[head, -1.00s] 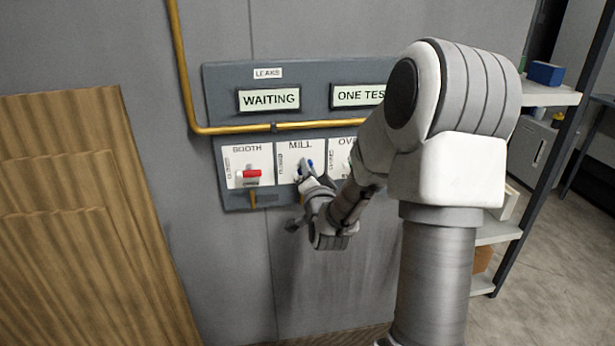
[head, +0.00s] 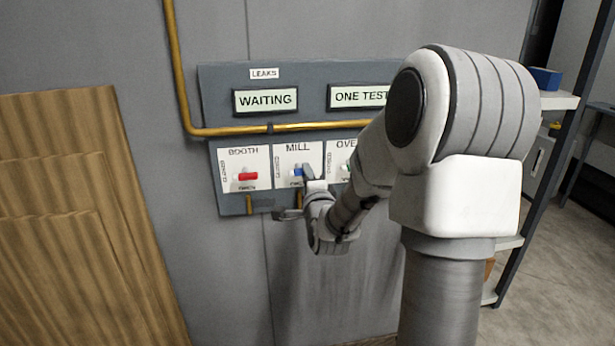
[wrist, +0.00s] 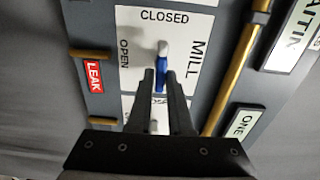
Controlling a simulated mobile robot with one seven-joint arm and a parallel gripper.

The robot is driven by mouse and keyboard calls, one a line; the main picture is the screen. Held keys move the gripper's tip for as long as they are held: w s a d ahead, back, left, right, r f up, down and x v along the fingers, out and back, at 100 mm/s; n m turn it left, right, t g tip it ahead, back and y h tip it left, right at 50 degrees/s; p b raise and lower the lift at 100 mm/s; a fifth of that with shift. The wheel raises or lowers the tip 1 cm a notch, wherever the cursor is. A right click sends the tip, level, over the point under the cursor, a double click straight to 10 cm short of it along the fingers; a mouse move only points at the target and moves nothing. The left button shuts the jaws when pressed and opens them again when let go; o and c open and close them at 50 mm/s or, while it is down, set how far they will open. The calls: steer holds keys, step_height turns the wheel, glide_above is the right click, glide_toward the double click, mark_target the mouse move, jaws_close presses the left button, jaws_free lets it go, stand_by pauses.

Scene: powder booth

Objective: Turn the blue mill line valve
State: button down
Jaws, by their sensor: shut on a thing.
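The mill valve is a blue lever (head: 298,171) with a pale hub, on the white MILL plate (head: 284,152) at the middle of the wall panel. In the wrist view the blue lever (wrist: 160,84) lies between the two dark fingers of my gripper (wrist: 160,74), which is shut on it. There the lever points down from its hub, away from the word CLOSED at the top; OPEN is printed on the left. In the head view my gripper (head: 308,176) covers part of the plate and lever.
A red BOOTH lever (head: 247,177) is close on the left, and an OVEN plate (head: 335,150) is partly hidden by my arm. A yellow pipe (head: 215,131) runs above the plates, under the WAITING sign (head: 265,100). A red LEAK tag (wrist: 95,76) shows in the wrist view.

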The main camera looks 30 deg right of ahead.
steer(key=shift+a+f, duration=0.1)
steer(key=shift+a, duration=0.2)
steer(key=c, duration=1)
jaws_free()
steer(key=shift+w, duration=0.1)
steer(key=shift+o, duration=0.6)
steer(key=shift+d, duration=0.1)
